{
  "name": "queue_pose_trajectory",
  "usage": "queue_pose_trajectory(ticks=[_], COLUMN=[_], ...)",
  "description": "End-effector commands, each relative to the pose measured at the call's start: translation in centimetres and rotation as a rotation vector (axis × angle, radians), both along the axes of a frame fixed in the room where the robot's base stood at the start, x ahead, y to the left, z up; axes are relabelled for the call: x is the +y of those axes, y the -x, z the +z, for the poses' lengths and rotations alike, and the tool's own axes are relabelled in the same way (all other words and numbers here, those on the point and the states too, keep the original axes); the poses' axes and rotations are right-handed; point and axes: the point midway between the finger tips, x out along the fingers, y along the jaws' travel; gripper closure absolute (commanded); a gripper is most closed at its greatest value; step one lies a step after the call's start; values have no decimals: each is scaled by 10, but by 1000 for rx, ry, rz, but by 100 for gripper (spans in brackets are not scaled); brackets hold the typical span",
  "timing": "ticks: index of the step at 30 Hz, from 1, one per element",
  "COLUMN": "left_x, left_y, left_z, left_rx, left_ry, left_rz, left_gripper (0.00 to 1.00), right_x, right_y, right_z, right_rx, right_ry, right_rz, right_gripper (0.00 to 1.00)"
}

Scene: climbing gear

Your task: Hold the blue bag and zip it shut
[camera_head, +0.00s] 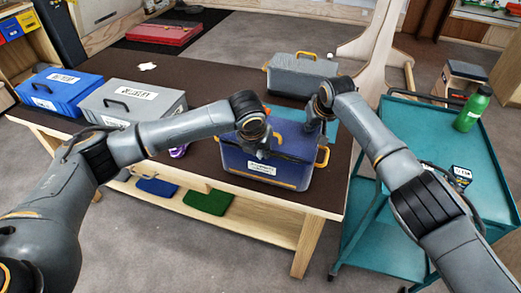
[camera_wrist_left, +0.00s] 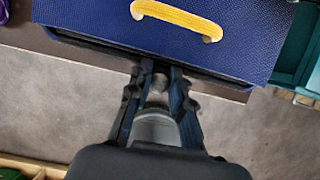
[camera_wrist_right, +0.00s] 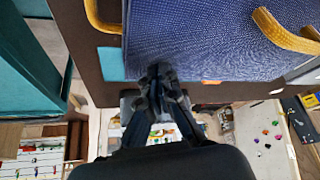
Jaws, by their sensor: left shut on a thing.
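The blue bag (camera_head: 268,170), with yellow handles and a white label, stands at the dark table's front edge. It fills the top of the left wrist view (camera_wrist_left: 110,30) and right wrist view (camera_wrist_right: 205,45). My left gripper (camera_head: 262,150) is shut on the bag's edge; its fingertips show against that edge in the left wrist view (camera_wrist_left: 160,72). My right gripper (camera_head: 315,122) is at the bag's far right side. Its fingertips (camera_wrist_right: 161,72) look closed together at the bag's edge; nothing is clearly visible between them. The zip and its pull cannot be made out.
A grey case (camera_head: 300,75) stands behind the bag. Another grey case (camera_head: 132,103) and a blue case (camera_head: 58,90) stand left on the table. A teal cart (camera_head: 415,120) with a green bottle (camera_head: 473,108) stands close on the right.

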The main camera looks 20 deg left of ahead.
Motion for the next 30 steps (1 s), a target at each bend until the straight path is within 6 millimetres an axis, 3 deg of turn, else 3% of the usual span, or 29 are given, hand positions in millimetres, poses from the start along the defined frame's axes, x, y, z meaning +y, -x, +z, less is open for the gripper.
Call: queue_pose_trajectory(ticks=[7, 30], left_x=[3, 40], left_y=[0, -2], left_z=[1, 2], left_rx=[-1, -3], left_ry=[1, 0], left_rz=[0, 1], left_gripper=[100, 100], right_x=[-2, -4], right_y=[1, 3], right_z=[-5, -9], right_rx=[7, 15], right_ry=[4, 9], right_rz=[-2, -5], right_gripper=[100, 100])
